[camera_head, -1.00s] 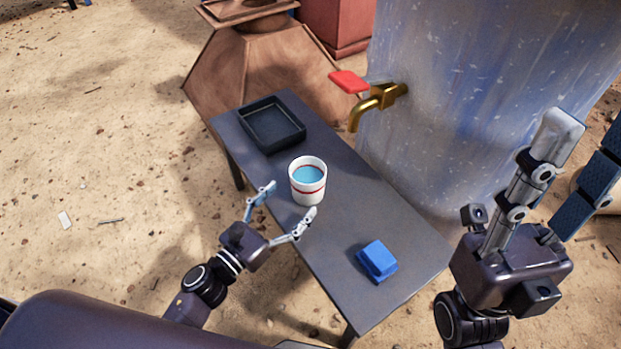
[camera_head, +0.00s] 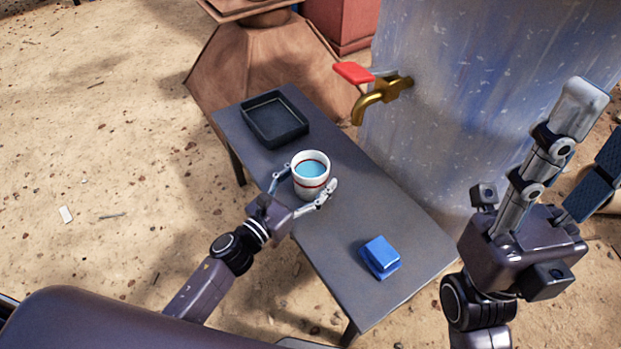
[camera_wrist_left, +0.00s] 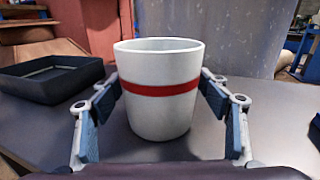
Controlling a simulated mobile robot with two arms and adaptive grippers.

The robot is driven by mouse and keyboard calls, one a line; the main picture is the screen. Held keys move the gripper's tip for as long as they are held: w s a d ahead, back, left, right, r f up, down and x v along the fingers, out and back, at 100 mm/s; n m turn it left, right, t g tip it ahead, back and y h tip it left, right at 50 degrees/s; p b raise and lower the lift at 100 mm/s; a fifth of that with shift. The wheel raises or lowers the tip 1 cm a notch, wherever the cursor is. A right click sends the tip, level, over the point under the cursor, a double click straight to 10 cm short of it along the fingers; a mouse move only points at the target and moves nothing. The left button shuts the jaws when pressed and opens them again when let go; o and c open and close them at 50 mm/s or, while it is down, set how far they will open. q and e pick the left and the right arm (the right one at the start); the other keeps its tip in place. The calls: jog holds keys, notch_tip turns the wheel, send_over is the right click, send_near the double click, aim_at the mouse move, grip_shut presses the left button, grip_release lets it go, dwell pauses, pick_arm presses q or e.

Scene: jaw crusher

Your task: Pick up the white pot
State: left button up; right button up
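The white pot (camera_head: 309,182) has a red band and holds blue liquid. It stands upright on the dark table (camera_head: 330,235). My left gripper (camera_head: 303,187) has a finger on either side of the pot's near part. In the left wrist view the pot (camera_wrist_left: 160,95) stands between the blue-padded fingers of my left gripper (camera_wrist_left: 163,125), with small gaps visible beside it, so the fingers are open around it. My right gripper (camera_head: 590,140) is raised at the right, away from the pot, with its fingers apart and nothing between them.
A black tray (camera_head: 303,131) lies on the table behind the pot, also seen in the left wrist view (camera_wrist_left: 45,92). A blue block (camera_head: 380,256) lies nearer the front. A brass tap (camera_head: 368,104) with a red handle sticks out from a large metal tank (camera_head: 470,120) beside the table.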

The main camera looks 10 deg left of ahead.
pick_arm(q)
jog(key=c, duration=1.2)
jog(key=shift+r, duration=0.1)
